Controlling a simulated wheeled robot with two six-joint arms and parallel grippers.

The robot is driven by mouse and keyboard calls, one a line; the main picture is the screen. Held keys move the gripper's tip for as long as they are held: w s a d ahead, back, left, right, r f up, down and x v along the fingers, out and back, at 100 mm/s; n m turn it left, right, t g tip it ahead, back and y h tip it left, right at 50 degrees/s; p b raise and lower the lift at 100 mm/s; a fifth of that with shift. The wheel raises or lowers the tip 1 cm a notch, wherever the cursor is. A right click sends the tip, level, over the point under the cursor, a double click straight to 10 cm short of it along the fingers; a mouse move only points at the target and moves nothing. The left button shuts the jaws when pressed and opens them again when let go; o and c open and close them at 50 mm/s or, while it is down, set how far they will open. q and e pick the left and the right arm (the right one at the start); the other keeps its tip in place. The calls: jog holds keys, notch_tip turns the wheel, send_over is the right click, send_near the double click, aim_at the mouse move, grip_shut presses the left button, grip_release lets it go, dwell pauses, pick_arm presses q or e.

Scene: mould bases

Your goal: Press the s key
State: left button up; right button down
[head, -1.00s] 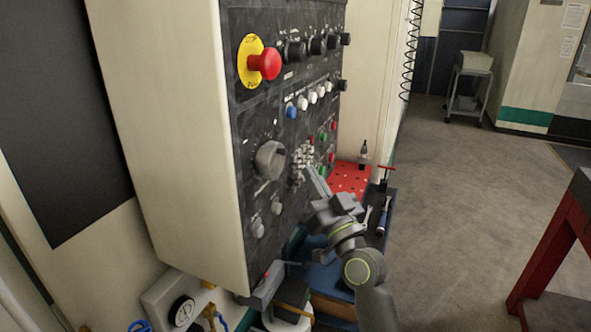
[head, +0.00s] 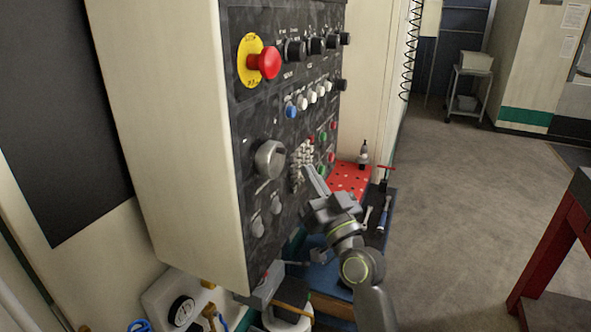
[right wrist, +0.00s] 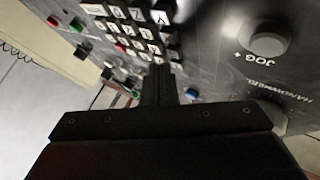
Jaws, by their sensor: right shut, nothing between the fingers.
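The black control panel (head: 263,110) of a cream machine cabinet faces me at an angle. Its keypad of small white keys (head: 302,158) is in the lower right part. The keypad also shows in the right wrist view (right wrist: 148,32), with dark letters too blurred to read, so I cannot tell which is the s key. My right gripper (head: 309,174) is shut and empty, its tips at the lower edge of the keypad. In the right wrist view the shut fingers (right wrist: 159,72) overlap the lowest keys; whether they touch is unclear. My left gripper is not in view.
A red emergency stop button (head: 265,63), a grey knob (head: 270,159) and a row of white and blue buttons (head: 302,103) are on the panel. A red perforated board (head: 349,178) lies behind my right gripper.

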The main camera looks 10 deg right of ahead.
jog(key=shift+w+a, duration=0.15)
jog(key=shift+a, duration=0.1)
jog(key=shift+w+a, duration=0.2)
jog(key=shift+a, duration=0.1)
dwell(0.8)
jog(key=shift+d, duration=0.1)
jog(key=shift+s+d, duration=0.5)
jog(key=shift+d, duration=0.1)
jog(key=shift+s+d+p, duration=0.15)
jog(key=shift+s+d, duration=0.55)
jog(key=shift+d, duration=0.35)
jog(key=shift+s+d+p, duration=0.15)
jog(key=shift+s+d, duration=0.55)
jog(key=shift+d, duration=0.3)
dwell(0.9)
